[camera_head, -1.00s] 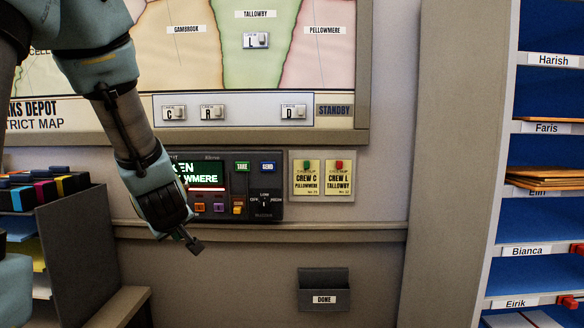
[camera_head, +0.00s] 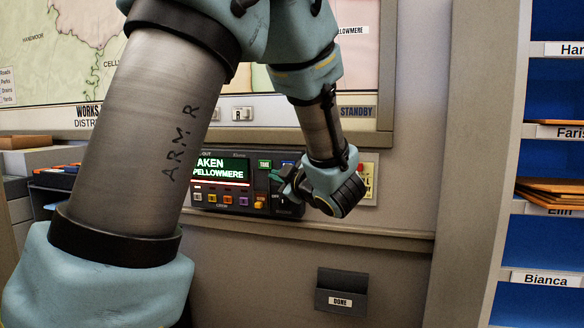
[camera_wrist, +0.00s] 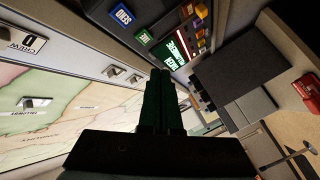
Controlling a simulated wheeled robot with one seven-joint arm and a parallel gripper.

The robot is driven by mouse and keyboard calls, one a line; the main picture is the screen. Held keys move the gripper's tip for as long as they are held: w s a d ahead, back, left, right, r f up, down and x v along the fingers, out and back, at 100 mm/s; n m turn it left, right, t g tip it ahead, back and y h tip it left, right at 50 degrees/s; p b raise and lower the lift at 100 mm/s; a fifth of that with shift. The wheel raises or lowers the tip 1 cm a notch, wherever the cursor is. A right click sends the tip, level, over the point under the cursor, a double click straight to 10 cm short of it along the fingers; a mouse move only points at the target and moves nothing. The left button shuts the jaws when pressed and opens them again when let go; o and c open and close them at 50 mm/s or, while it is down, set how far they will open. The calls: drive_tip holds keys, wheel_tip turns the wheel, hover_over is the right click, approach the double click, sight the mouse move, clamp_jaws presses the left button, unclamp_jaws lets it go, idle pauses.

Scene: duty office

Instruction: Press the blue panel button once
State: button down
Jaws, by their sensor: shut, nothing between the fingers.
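The dark control panel (camera_head: 238,211) is mounted on the wall, with a lit green-text screen (camera_head: 219,170). Its blue button (camera_wrist: 122,16) is at the top left in the wrist view, beside a green button (camera_wrist: 144,36). In the head view the blue button is mostly hidden behind my arm, to the right of the green button (camera_head: 265,164). My gripper (camera_head: 275,178) is shut and empty, its tips near the panel's right part. In the wrist view my gripper (camera_wrist: 160,72) points toward the panel, its tips below the blue button. I cannot tell whether it touches the panel.
A row of coloured buttons (camera_head: 228,199) sits under the screen. A DONE holder (camera_head: 341,292) hangs lower, and blue shelving (camera_head: 555,245) stands at right.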

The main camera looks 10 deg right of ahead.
drive_tip(key=w+d, duration=0.4)
drive_tip(key=w, duration=0.3)
drive_tip(key=shift+w+p, duration=0.4)
drive_tip(key=shift+w+d, duration=0.1)
drive_tip(key=shift+d, duration=0.05)
idle(1.9)
drive_tip(key=shift+w+d, duration=0.15)
drive_tip(key=shift+w, duration=0.15)
drive_tip(key=shift+w+d, duration=0.15)
drive_tip(key=shift+w, duration=0.15)
idle(0.7)
drive_tip(key=shift+s, duration=0.15)
drive_tip(key=shift+s+a, duration=0.35)
drive_tip(key=shift+s, duration=0.2)
drive_tip(key=shift+s+a+b, duration=0.2)
drive_tip(key=shift+s+a, duration=0.2)
drive_tip(key=shift+s, duration=0.35)
drive_tip(key=shift+s+a+b, duration=0.15)
drive_tip(key=shift+s+a, duration=0.25)
drive_tip(key=shift+s, duration=0.3)
drive_tip(key=shift+s+a+b, duration=0.2)
drive_tip(key=shift+s+a, duration=0.2)
drive_tip(key=shift+s, duration=0.35)
